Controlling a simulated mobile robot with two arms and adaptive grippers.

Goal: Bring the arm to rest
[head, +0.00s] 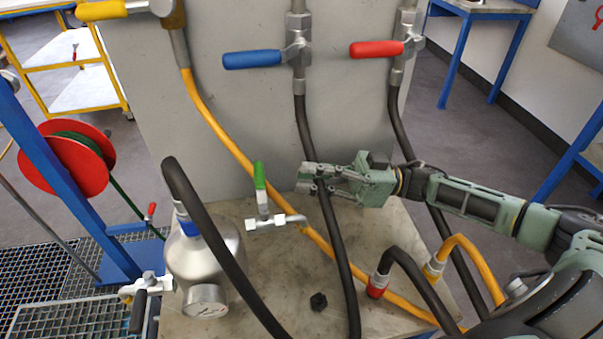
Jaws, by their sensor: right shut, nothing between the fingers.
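My right gripper (308,180) reaches in from the right, over the worktop and in front of the grey panel. Its fingers are shut, and its tips point left. A black hose hanging from the blue-handled valve (253,59) passes right by the fingers; I cannot tell whether they touch it. A small valve with an upright green handle (260,178) stands just left of the fingertips, apart from them. My left gripper is not in view.
A metal vessel with a gauge (205,301) stands front left. A red-handled valve (376,49) and yellow-handled valve (101,10) sit on the panel. Black and yellow hoses (215,118) cross the worktop (260,272). A black nut (318,301) lies in front. A red reel (66,158) is left.

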